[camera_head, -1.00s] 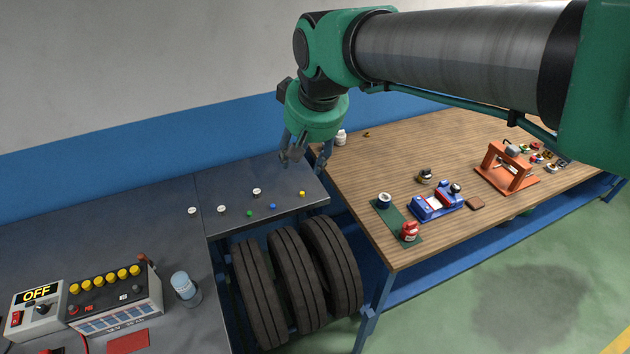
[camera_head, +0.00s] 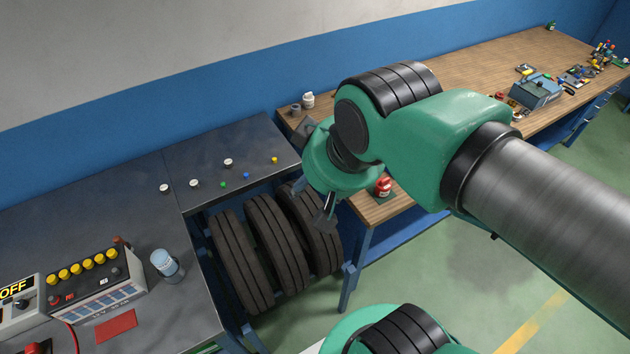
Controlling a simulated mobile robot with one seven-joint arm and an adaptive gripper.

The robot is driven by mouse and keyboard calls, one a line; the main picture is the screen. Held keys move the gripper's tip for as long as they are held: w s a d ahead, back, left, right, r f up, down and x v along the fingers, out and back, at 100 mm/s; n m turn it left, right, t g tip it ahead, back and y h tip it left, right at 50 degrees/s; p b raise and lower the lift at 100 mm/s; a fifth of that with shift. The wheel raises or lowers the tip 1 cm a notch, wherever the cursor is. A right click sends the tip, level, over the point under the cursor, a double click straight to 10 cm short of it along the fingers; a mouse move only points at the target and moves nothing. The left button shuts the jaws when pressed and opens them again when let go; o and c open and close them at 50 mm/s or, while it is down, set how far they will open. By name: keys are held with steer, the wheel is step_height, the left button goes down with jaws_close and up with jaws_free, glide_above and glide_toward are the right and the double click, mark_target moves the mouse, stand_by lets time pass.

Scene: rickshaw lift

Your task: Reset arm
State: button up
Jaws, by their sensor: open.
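My gripper (camera_head: 322,205) hangs at the end of my green and grey arm, in the middle of the view. It points down in front of the tires and the gap between the two benches. Its fingers are small and partly hidden by the green wrist housing. It is open, and nothing shows between the fingers. My arm reaches in from the right and covers much of the wooden bench (camera_head: 462,68).
A dark metal bench (camera_head: 110,222) at left carries a battery box (camera_head: 95,275), a jar (camera_head: 166,264) and several small caps. Several black tires (camera_head: 275,240) stand beneath its right end. Green floor is open at lower right.

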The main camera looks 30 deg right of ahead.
step_height(320, 180, down, 7)
steer(key=b, duration=0.7)
steer(key=shift+f, duration=0.2)
steer(key=shift+o, duration=0.4)
steer(key=shift+w+r, duration=0.1)
steer(key=shift+w, duration=0.05)
stand_by(1.1)
